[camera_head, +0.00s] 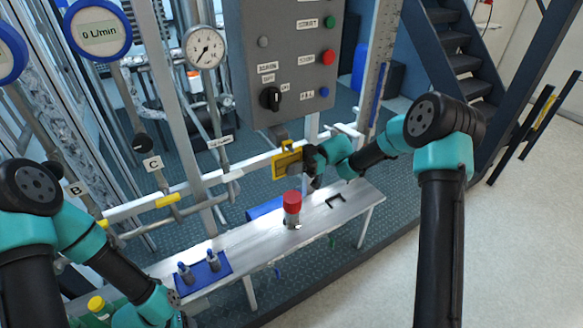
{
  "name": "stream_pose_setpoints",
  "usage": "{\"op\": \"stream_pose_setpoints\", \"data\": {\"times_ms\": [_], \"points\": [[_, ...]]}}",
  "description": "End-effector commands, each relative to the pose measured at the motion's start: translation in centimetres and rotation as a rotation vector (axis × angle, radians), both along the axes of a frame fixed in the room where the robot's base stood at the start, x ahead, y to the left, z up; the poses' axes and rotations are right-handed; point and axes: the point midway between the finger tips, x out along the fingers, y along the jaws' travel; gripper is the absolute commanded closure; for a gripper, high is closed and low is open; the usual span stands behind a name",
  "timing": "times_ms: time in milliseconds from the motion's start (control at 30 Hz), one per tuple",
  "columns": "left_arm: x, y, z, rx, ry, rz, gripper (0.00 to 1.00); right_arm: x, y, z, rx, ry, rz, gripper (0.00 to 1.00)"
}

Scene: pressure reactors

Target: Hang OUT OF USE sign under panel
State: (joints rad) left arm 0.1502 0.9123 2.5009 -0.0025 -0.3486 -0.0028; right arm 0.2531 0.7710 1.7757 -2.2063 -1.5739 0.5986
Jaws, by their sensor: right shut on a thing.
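The grey control panel (285,50) stands at the top centre, with buttons and a black rotary switch. A yellow-edged sign (287,161) is just below the panel's lower edge, near a small grey bracket (280,131). My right gripper (309,164) is shut on the sign's right side. Its fingers are small and partly hidden. I cannot tell whether the sign touches the bracket, and its lettering is too small to read. My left gripper (178,306) is low at the bottom edge, near the bench. Its fingers are not clear.
A metal bench (255,243) runs below, bearing a red-capped item (292,208), a black bracket-shaped piece (336,200) and a blue mat (205,272) with small fittings. White rails, pipes and a gauge (204,46) stand left of the panel.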

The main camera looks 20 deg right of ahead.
Motion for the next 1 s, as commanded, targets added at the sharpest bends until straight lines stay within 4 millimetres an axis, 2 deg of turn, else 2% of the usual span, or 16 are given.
{"op": "stream_pose_setpoints", "data": {"times_ms": [367,400,700,1000], "points": [[0.00,0.00,0.00,0.000,0.000,0.000,0.41,-0.01,0.00,0.00,0.000,0.000,0.000,1.00],[0.00,0.00,0.00,0.000,0.000,0.000,0.41,-0.01,0.00,0.00,0.000,0.000,0.000,0.86],[0.00,0.00,0.00,0.000,0.000,0.000,0.41,-0.01,0.00,0.00,0.000,0.000,0.000,0.58],[0.00,0.00,0.00,0.000,0.000,0.000,0.41,0.05,-0.18,-0.01,0.000,0.000,-0.001,0.58]]}}
